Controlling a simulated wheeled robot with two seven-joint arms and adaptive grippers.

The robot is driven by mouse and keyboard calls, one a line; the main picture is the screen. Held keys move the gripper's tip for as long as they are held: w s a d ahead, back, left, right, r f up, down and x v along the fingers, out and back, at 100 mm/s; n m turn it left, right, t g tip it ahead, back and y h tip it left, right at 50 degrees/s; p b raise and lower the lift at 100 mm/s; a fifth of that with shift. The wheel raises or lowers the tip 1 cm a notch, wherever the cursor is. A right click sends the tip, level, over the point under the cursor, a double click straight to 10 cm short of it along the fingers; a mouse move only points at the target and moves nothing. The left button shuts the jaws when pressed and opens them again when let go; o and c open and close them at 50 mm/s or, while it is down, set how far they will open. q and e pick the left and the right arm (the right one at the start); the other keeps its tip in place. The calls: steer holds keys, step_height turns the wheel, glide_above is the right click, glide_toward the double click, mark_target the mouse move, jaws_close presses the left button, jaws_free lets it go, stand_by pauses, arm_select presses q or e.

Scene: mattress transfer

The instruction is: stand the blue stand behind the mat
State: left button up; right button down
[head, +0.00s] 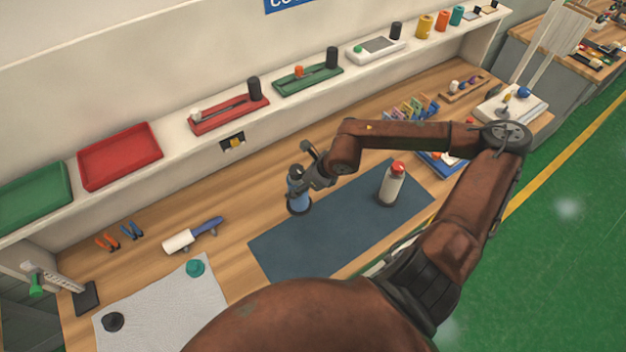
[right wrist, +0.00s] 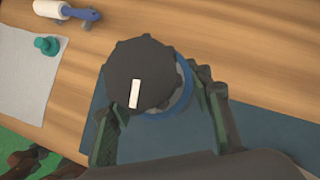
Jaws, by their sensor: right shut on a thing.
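The blue stand (head: 296,189), with a black top and dark base, is upright at the back edge of the dark blue mat (head: 295,245), towards its left end. I cannot tell whether its base touches the table. My right gripper (head: 311,181) is shut on the blue stand from its right side. In the right wrist view, the stand's round black top with a white mark (right wrist: 140,75) shows between the two fingers (right wrist: 165,122), with a blue rim beside it. The mat also shows there (right wrist: 265,140). My left gripper is not in view.
A white bottle with a red cap (head: 392,185) stands on the mat's right part. A blue-handled roller (head: 192,235) and a grey cloth (head: 160,310) with a teal knob (head: 195,268) lie left. A shelf (head: 225,125) runs along the back; bare wood lies before it.

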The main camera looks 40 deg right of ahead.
mark_target(298, 179)
step_height(298, 179, up, 3)
steer(key=m+h+p, duration=0.1)
steer(key=m, duration=0.2)
steer(key=shift+d+r+h, duration=0.1)
steer(key=shift+r+h, duration=0.05)
steer(key=shift+h, duration=0.15)
steer(key=shift+w+d+m, duration=0.2)
steer(key=shift+d+m, duration=0.05)
steer(key=shift+m, duration=0.05)
steer(key=w+d+f+p, duration=0.6)
steer(key=w+d+f, duration=0.2)
steer(key=w+f, duration=0.2)
step_height(298, 179, down, 3)
steer(key=shift+w+r, duration=0.1)
steer(key=shift+w, duration=0.15)
steer(key=c, duration=1)
jaws_free()
steer(key=shift+s, duration=0.1)
